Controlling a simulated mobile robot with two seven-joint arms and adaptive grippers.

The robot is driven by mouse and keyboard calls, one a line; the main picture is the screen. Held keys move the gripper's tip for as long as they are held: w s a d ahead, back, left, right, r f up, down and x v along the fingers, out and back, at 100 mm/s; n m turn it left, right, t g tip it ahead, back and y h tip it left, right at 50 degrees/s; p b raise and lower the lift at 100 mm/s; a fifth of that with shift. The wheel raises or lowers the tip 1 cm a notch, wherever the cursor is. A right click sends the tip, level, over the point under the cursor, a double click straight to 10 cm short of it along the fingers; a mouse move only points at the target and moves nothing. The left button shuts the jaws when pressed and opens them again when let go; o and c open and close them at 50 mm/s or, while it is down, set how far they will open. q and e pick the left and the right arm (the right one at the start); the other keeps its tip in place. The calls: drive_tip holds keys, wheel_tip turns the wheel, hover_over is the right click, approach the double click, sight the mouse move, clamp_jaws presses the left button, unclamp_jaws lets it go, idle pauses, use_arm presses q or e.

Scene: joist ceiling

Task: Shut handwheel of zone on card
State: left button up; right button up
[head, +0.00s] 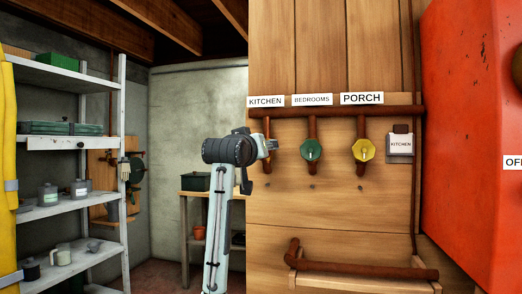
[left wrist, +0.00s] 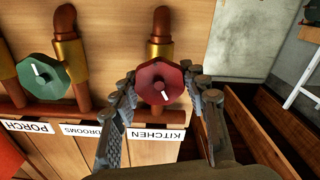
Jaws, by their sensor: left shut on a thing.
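The card (head: 400,144) on the right of the wooden panel reads KITCHEN. The KITCHEN label (head: 265,101) is leftmost above the pipes. My left gripper (head: 271,145) is at the valve under it and hides its wheel in the head view. In the left wrist view, which is upside down, the red handwheel (left wrist: 160,83) sits between the two fingers of my left gripper, which is shut on it. A white mark shows on its face. The green BEDROOMS handwheel (head: 311,150) and the yellow PORCH handwheel (head: 363,150) stand to its right in the head view. My right gripper is out of view.
A rusty header pipe (head: 340,112) runs above the valves, and a lower pipe (head: 360,269) crosses below. A large red tank or cabinet (head: 470,130) bounds the right. Metal shelves (head: 75,145) and a wooden bench (head: 183,225) stand at the left.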

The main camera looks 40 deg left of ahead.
use_arm(q)
drive_tip(key=m, duration=0.5)
drive_tip(key=shift+f+m, duration=0.1)
drive_tip(key=shift+m, duration=0.2)
idle(0.4)
drive_tip(key=o, duration=1.2)
drive_tip(key=v, duration=1.2)
drive_tip(key=x, duration=1.2)
drive_tip(key=shift+w, duration=0.1)
drive_tip(key=shift+d, duration=0.1)
